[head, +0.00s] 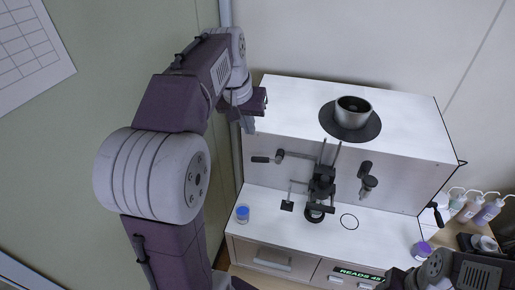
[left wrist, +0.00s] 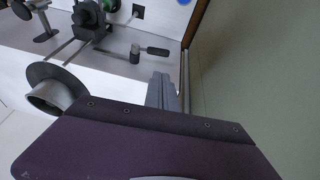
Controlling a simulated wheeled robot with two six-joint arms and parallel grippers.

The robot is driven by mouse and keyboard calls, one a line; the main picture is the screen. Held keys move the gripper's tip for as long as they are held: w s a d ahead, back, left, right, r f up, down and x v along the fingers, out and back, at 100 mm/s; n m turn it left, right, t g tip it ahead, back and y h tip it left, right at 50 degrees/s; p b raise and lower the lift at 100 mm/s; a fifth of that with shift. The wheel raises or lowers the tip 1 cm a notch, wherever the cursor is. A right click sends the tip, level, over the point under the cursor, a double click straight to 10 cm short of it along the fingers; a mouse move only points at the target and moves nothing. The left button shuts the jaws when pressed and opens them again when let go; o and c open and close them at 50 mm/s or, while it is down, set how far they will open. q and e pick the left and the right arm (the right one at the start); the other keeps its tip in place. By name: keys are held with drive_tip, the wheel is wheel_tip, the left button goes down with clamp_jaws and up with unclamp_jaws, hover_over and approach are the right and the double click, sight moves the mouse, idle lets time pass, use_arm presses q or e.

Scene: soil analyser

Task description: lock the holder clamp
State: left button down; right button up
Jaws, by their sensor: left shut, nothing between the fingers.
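The holder clamp (head: 322,185) is a dark mechanism on the front of the white analyser, with rods rising above it; it also shows at the top of the left wrist view (left wrist: 90,20). A dark lever with a thick grip (head: 262,159) sticks out left of it, and this lever also shows in the left wrist view (left wrist: 153,50). My left gripper (head: 247,123) is shut and empty, above and left of the lever and apart from it. Its grey fingers (left wrist: 163,92) show in the left wrist view. My right arm is at the bottom right; its fingers cannot be made out.
A metal cup (head: 353,112) sits on a black disc on the analyser's top. A dark nozzle fitting (head: 367,181) is right of the clamp. Several bottles (head: 470,208) stand at the right.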

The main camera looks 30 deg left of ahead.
use_arm(q)
drive_tip(key=p, duration=0.2)
approach(259, 158)
drive_tip(key=w+x, duration=0.1)
drive_tip(key=x, duration=0.4)
drive_tip(key=shift+f, duration=0.65)
drive_tip(key=shift+f, duration=0.1)
drive_tip(key=shift+a+f+h+b, duration=0.2)
drive_tip(key=shift+h+b, duration=0.2)
drive_tip(key=shift+b, duration=0.15)
